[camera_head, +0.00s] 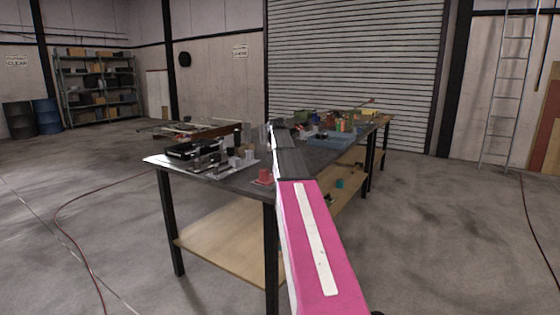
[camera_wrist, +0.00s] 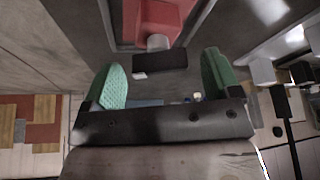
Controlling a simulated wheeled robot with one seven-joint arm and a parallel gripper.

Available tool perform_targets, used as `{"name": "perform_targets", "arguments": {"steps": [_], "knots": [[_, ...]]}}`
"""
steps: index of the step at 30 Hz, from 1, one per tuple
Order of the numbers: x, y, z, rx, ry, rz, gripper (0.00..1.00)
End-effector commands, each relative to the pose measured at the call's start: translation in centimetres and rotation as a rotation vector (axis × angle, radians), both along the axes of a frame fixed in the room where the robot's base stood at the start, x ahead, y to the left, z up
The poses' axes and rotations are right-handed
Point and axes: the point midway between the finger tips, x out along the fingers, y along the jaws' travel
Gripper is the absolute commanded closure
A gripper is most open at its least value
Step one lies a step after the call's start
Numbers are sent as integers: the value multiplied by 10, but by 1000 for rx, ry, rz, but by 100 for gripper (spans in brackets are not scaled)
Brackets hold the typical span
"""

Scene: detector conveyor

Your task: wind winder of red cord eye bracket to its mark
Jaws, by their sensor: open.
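The red cord eye bracket (camera_wrist: 170,14) is at the top of the wrist view, partly cut off by the frame edge. A light grey round piece (camera_wrist: 158,42) stands out from it, with a black bar (camera_wrist: 162,63) at its end, apparently the winder. A small white patch (camera_wrist: 139,75) shows by the bar's left end. My gripper (camera_wrist: 163,82) is open, its green fingertips apart on either side of the bar, with no contact visible. In the head view a small red piece (camera_head: 264,176) stands at the bench's near edge, likely the same bracket. No cord or mark can be made out clearly.
The dark workbench (camera_head: 225,180) carries black and grey fixtures (camera_head: 205,152) at left and a blue tray (camera_head: 330,141) with coloured parts farther back. A wooden lower shelf (camera_head: 225,240) lies beneath. Open concrete floor surrounds the bench. My pink arm hides part of the bench.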

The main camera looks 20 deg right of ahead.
Motion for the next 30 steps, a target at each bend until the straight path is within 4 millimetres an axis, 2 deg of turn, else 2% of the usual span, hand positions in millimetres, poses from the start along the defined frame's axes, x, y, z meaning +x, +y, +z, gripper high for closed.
{"name": "perform_targets", "arguments": {"steps": [18, 23, 30], "knots": [[-31, 18, 86, -1, -1, 0, 17], [-34, 20, 96, 0, 0, 0, 17], [-35, 21, 97, 1, 1, 0, 17]]}}
